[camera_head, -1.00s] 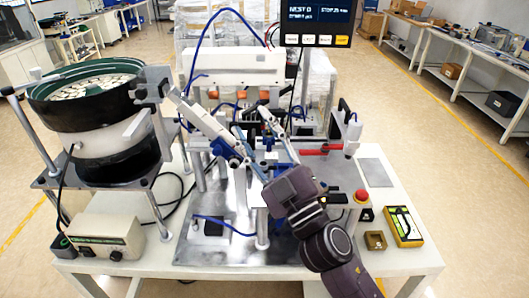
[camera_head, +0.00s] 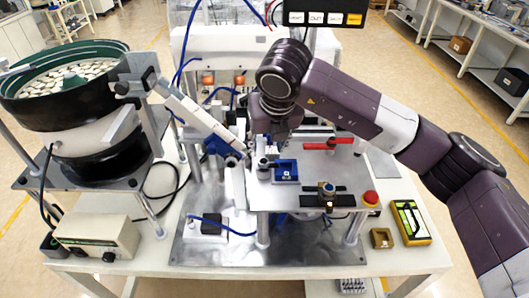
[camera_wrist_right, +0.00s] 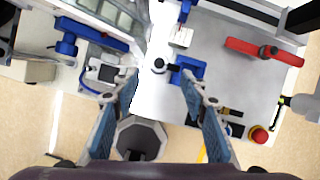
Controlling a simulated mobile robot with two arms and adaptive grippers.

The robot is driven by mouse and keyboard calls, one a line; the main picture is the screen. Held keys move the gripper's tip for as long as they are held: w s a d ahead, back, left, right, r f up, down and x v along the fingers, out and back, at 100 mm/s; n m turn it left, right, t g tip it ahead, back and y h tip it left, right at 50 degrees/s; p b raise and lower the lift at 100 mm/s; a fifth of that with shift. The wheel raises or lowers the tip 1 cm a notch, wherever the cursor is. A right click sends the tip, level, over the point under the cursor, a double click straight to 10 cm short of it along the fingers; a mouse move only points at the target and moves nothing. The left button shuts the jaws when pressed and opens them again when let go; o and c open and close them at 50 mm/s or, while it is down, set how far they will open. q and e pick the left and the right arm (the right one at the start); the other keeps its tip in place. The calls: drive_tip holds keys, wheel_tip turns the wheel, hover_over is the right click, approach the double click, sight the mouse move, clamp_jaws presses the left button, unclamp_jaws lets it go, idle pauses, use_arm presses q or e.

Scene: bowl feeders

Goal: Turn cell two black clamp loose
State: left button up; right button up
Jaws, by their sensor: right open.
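A black clamp with a round knob and a short lever (camera_head: 263,163) stands beside a blue nest block (camera_head: 286,171) on the raised metal plate. In the right wrist view the black clamp (camera_wrist_right: 160,66) lies just ahead of the fingertips, beside the blue block (camera_wrist_right: 190,69). My right gripper (camera_head: 270,139) hangs above the clamp, its fingers largely hidden in the head view. In the right wrist view its two fingers (camera_wrist_right: 160,84) are spread apart with nothing between them. I cannot tell the height between fingertips and clamp. My left gripper is not in view.
A red-handled clamp (camera_head: 327,144) is to the right, and a black fixture with a knob (camera_head: 328,198) sits at the plate's front. A red emergency button (camera_head: 371,198) is at the plate's right.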

sight(264, 161)
drive_tip(key=p+x, duration=0.3)
drive_tip(key=x, duration=0.3)
drive_tip(key=shift+f, duration=0.4)
drive_tip(key=shift+w+a+f, duration=0.1)
drive_tip(key=shift+w+f, duration=0.05)
drive_tip(key=shift+f, duration=0.1)
